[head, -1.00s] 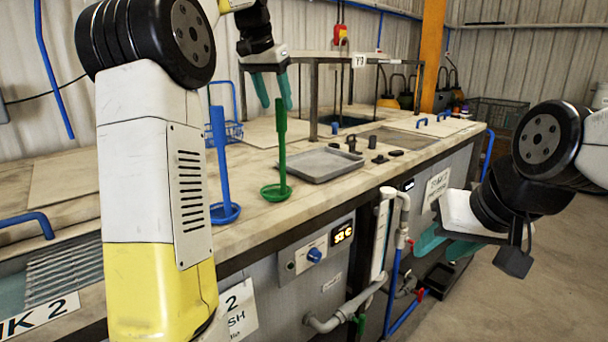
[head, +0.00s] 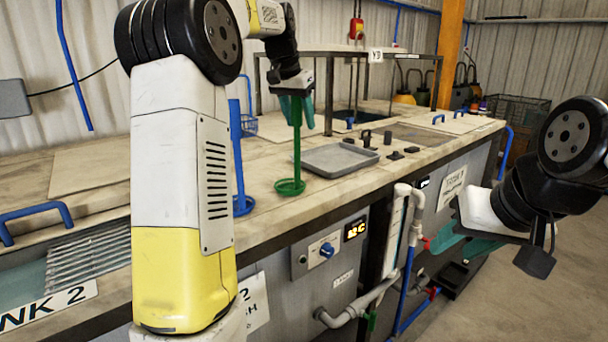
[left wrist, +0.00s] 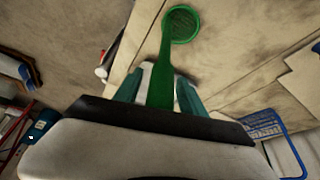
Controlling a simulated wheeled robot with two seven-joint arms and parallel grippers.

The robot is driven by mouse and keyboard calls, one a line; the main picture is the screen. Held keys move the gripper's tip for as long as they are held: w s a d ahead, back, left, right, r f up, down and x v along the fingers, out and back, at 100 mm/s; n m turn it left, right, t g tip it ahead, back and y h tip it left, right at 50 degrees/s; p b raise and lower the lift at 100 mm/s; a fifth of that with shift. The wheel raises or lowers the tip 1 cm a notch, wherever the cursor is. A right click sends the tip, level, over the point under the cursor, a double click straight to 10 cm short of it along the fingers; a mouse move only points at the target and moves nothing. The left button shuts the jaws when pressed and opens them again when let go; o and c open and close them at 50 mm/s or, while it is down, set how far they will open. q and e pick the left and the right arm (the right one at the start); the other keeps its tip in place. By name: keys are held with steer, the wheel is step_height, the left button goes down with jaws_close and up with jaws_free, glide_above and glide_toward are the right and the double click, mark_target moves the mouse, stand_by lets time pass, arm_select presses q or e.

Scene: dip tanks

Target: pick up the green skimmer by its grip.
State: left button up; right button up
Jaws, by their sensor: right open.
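The green skimmer (head: 297,160) stands upright on the bench top, with its round perforated head (head: 290,187) at the bottom and its grip at the top. My left gripper (head: 297,110) is at the top of the skimmer, with its teal fingers on either side of the grip. In the left wrist view the green grip (left wrist: 161,85) lies between the two open fingers (left wrist: 160,95), with a pale gap beside it. The skimmer's ring head (left wrist: 182,25) shows beyond. My right gripper (head: 465,245) is open and empty, out in front of the bench at the right.
A blue skimmer (head: 237,160) stands just left of the green one, partly behind my left arm. A grey tray (head: 340,160) lies to the right. A blue wire basket (left wrist: 265,130) and a metal frame (head: 328,95) stand behind.

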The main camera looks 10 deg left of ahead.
arm_select(q)
jaws_close()
steer(key=shift+r, duration=0.1)
stand_by(1.1)
